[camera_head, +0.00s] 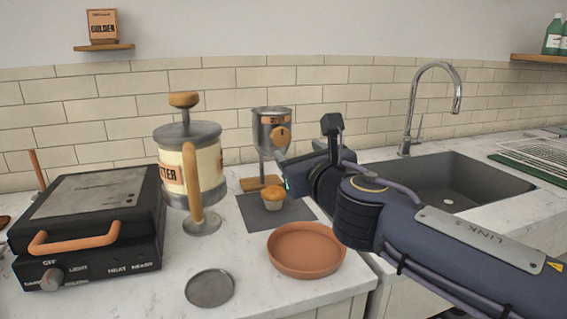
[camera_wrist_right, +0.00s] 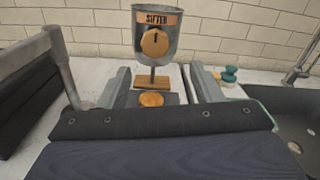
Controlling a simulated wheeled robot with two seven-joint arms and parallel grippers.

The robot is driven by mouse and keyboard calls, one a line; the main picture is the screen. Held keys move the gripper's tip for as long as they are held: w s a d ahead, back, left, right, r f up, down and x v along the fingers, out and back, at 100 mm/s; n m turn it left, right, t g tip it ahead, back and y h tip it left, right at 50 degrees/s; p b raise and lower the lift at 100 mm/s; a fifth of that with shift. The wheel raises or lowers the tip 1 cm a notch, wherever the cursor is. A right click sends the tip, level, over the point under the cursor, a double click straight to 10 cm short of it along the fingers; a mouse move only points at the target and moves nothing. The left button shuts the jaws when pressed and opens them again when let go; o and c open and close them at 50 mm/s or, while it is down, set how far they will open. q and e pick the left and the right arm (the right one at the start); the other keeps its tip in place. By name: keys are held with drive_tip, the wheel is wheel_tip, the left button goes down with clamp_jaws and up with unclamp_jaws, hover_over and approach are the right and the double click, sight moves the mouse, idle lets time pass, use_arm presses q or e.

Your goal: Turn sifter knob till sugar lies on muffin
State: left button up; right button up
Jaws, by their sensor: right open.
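The metal sifter (camera_head: 270,120) stands on a wooden-based stand at the back of the counter. Its round wooden knob (camera_head: 281,135) faces me, and it also shows in the right wrist view (camera_wrist_right: 155,43) below the "SIFTER" label. The muffin (camera_head: 272,200) sits on a dark mat (camera_head: 252,217) in front of the stand's base; its plain brown top shows no white sugar that I can make out. My right gripper (camera_head: 284,172) is open and empty, apart from the knob. In the right wrist view its fingers (camera_wrist_right: 162,85) flank the muffin and stand, below the knob. My left gripper is out of view.
A terracotta dish (camera_head: 306,250) lies in front of the mat, with a small grey lid (camera_head: 210,288) nearby. A batter dispenser (camera_head: 202,165) and a waffle iron (camera_head: 90,205) stand left. The sink (camera_head: 465,185) is right, beyond my right arm.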

sight(282, 139)
drive_tip(key=shift+n, duration=0.4)
drive_tip(key=x, duration=0.8)
drive_tip(key=shift+a+r, duration=0.2)
drive_tip(key=shift+a, duration=0.2)
drive_tip(key=shift+s, duration=0.1)
drive_tip(key=c, duration=1)
drive_tip(key=shift+m, duration=0.4)
